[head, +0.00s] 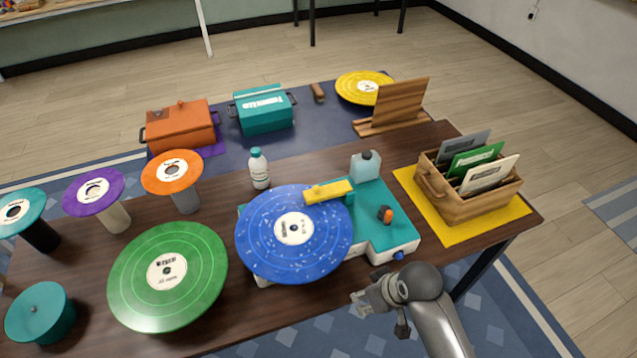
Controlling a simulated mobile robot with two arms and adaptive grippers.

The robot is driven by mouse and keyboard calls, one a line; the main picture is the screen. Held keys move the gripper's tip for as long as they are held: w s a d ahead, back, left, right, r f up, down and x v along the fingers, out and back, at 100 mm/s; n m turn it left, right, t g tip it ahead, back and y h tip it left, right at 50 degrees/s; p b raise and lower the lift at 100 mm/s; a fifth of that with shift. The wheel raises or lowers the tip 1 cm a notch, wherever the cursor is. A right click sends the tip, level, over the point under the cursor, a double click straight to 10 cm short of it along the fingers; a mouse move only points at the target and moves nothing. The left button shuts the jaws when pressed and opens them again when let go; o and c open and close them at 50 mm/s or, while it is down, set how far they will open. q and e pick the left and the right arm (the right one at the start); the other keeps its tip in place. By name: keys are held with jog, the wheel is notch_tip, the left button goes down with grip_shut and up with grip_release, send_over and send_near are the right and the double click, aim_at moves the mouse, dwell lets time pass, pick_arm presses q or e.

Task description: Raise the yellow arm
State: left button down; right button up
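The yellow arm (328,191) belongs to a teal and white record player (388,243). It lies low over the back right part of a blue speckled record (268,248), its wider end to the left over the disc. I cannot tell whether it touches the record. An orange-topped knob (385,215) stands on the player's right side. My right gripper (361,302) is in front of the player, near the table's front edge, apart from the yellow arm. Its fingers are small and partly hidden, so its opening is unclear. My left gripper is not in view.
A green record (196,276) lies left of the player. Several records on stands, a white bottle (259,170) and a pale blue bottle (365,167) are around it. A wooden crate of sleeves (460,205) sits on a yellow mat (436,228) at right.

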jog(key=w+a+r+n, duration=0.1)
jog(key=w+a+r, duration=0.1)
jog(key=w, duration=0.3)
jog(key=w+a+r+n+y, duration=0.1)
jog(key=w+a+r+n, duration=0.1)
jog(key=w+r, duration=0.2)
jog(key=w+a+r+n, duration=0.2)
jog(key=w+r, duration=0.1)
jog(key=w, duration=0.2)
jog(key=shift+w+a+r+g+y, duration=0.15)
jog(key=shift+w+a+g+y, duration=0.15)
jog(key=shift+w+g, duration=0.1)
jog(key=n, duration=0.2)
send_near(317, 187)
jog(key=r, duration=0.1)
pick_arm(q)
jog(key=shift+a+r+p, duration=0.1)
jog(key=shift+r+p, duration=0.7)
pick_arm(e)
jog(key=shift+n, duration=0.3)
jog(key=x, duration=0.9)
jog(key=shift+s+d+f, duration=0.1)
jog(key=shift+f, duration=0.1)
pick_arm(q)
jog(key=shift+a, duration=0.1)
pick_arm(e)
grip_shut()
